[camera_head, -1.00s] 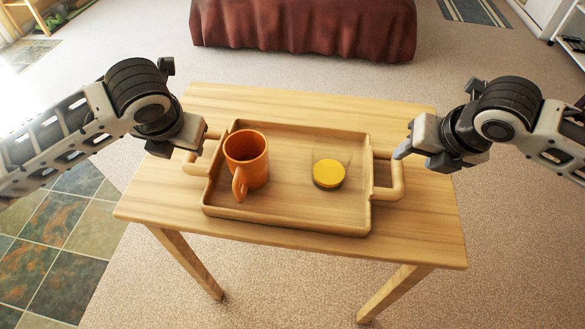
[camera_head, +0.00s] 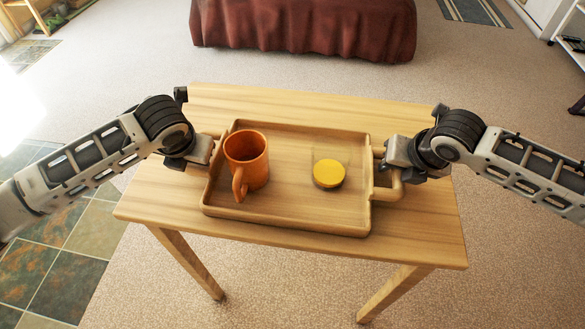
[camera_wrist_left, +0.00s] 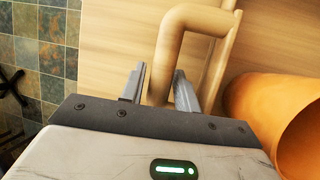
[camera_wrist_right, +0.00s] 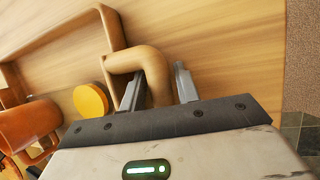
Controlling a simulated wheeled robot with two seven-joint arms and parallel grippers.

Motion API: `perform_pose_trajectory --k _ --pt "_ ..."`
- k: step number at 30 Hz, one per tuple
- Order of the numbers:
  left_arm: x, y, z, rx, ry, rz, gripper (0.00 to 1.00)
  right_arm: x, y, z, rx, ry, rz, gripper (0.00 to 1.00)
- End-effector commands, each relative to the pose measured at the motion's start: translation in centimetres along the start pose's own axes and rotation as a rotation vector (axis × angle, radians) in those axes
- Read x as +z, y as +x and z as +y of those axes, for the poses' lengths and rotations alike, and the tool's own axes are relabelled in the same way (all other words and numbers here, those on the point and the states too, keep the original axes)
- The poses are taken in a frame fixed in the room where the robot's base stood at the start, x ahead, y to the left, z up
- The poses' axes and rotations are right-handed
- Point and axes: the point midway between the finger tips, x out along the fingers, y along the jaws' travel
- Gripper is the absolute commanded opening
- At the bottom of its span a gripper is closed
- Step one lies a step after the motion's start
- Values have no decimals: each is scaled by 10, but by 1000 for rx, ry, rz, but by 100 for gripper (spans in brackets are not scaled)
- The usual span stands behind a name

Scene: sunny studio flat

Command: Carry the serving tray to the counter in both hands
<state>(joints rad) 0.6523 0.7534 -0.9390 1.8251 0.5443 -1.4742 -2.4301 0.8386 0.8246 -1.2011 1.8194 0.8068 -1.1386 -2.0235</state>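The wooden serving tray (camera_head: 285,205) lies on a wooden table. It bears an orange mug (camera_head: 250,162) at its left and a jar with a yellow lid (camera_head: 328,174) right of the middle. My left gripper (camera_head: 208,150) is at the tray's left handle; in the left wrist view its fingers stand apart on either side of the handle (camera_wrist_left: 163,62). My right gripper (camera_head: 386,160) is at the right handle (camera_head: 388,192); in the right wrist view its open fingers stand on either side of that handle (camera_wrist_right: 140,60). Neither gripper appears closed on its handle.
The table (camera_head: 300,103) has bare wood around the tray. A bed or couch with a dark red cover (camera_head: 300,25) stands beyond it, with carpet (camera_head: 130,60) between. Slate tiles (camera_head: 60,240) lie at the lower left and a white shelf (camera_head: 570,40) at the upper right.

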Motion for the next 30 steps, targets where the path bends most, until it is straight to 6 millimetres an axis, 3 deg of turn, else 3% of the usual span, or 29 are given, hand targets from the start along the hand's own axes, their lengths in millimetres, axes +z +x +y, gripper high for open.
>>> perform_pose_trajectory --k 1,3,17,30 --pt "0 0 0 0 0 0 17 0 0 0 0 0 0 17" --pt "0 0 0 0 0 0 0 0 0 0 0 0 0 0" --pt "4 -6 2 0 -2 -6 0 4 -6 2 3 0 -6 0" --pt "19 -42 9 0 -2 -5 0 19 -42 10 3 1 -5 0"
